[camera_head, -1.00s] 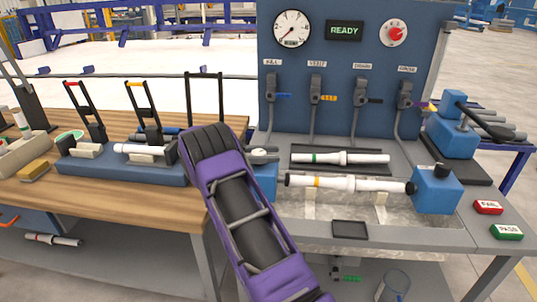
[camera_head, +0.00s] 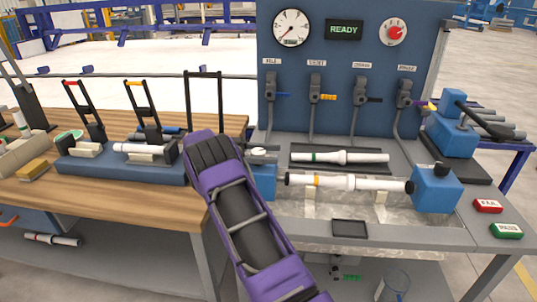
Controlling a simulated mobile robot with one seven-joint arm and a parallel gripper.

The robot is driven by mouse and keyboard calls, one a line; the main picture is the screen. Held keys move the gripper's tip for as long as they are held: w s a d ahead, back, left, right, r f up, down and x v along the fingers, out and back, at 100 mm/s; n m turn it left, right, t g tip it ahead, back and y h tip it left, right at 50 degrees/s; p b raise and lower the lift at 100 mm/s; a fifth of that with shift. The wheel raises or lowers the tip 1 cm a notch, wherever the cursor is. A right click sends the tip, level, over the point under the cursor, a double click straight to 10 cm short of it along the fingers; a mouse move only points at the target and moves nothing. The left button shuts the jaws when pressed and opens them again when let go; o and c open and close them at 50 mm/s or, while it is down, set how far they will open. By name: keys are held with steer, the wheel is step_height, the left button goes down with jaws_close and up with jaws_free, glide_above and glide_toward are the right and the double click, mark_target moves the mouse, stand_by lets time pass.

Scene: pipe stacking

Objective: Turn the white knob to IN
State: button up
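A small white knob (camera_head: 259,151) sits on top of the blue block (camera_head: 264,182) at the left end of the test bench. It is small in the picture, and I cannot read any IN mark or tell which way it points. My purple arm rises from the bottom middle, and its dark upper end stands just left of the white knob. My gripper's fingers do not show; they are hidden behind or beyond the arm. I cannot tell whether they touch the knob.
A white pipe (camera_head: 335,182) lies between the two blue end blocks, with another pipe (camera_head: 339,158) behind it. The panel (camera_head: 350,75) carries a gauge, a READY display, a red dial (camera_head: 394,32) and several levers. Clamp frames stand on the wooden table (camera_head: 120,205) at left.

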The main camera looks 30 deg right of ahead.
steer(key=shift+o, duration=0.5)
step_height(320, 180, up, 10)
steer(key=p, duration=0.2)
steer(key=shift+a, duration=0.1)
